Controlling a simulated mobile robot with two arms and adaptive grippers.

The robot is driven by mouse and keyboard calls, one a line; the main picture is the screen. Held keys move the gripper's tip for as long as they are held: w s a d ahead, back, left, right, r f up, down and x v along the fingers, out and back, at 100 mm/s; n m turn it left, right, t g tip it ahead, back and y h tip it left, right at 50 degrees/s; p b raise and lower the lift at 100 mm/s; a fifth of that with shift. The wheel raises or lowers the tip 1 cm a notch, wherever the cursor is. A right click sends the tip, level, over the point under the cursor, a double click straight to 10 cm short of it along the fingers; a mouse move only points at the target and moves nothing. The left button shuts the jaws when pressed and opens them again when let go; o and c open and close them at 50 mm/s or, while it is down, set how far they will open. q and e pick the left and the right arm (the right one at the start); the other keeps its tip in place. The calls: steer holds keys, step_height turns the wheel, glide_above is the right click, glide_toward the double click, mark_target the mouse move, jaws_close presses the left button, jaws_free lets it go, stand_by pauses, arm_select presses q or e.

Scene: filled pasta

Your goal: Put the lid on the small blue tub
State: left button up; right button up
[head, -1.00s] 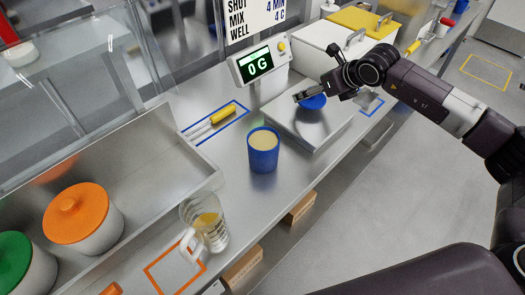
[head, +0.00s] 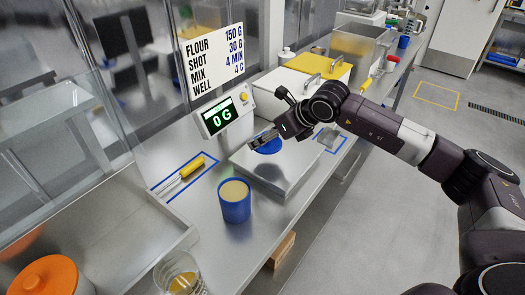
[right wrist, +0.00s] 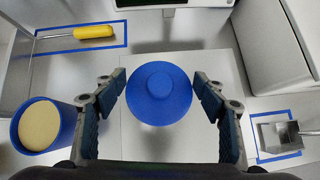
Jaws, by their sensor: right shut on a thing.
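The small blue tub (head: 234,203) stands upright and uncovered on the steel counter, with a pale cream filling. It also shows at the left of the right wrist view (right wrist: 18,133). The round blue lid (head: 268,147) has a raised knob and is over the steel scale plate, to the right of and behind the tub. My right gripper (head: 264,138) is shut on the lid, its fingers on either side of the rim in the right wrist view (right wrist: 160,82). My left gripper is out of view.
The scale plate (head: 290,184) sits below the display (head: 222,116), which reads 0 G. A yellow-handled tool (head: 192,167) lies in a blue outline behind the tub. A glass jug (head: 180,276) and an orange-lidded pot (head: 45,277) are at front left. White bins (head: 290,90) stand behind.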

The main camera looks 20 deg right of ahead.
steer(key=s+a+r+n+g+y+p, duration=0.25)
steer(key=s+a+r+n, duration=0.3)
steer(key=s+a, duration=0.75)
steer(key=b, duration=0.4)
glide_toward(221, 187)
steer(key=shift+r+x, duration=0.2)
steer(key=shift+x, duration=1.6)
steer(key=shift+w+a+f+t+y+b, duration=0.15)
steer(key=shift+w+f+t+y+b, duration=0.1)
steer(key=shift+f+b, duration=0.4)
steer(key=shift+s+b, duration=0.1)
steer(key=shift+b, duration=0.4)
steer(key=shift+f+b, duration=0.2)
steer(key=shift+b, duration=0.5)
steer(key=o, duration=1.2)
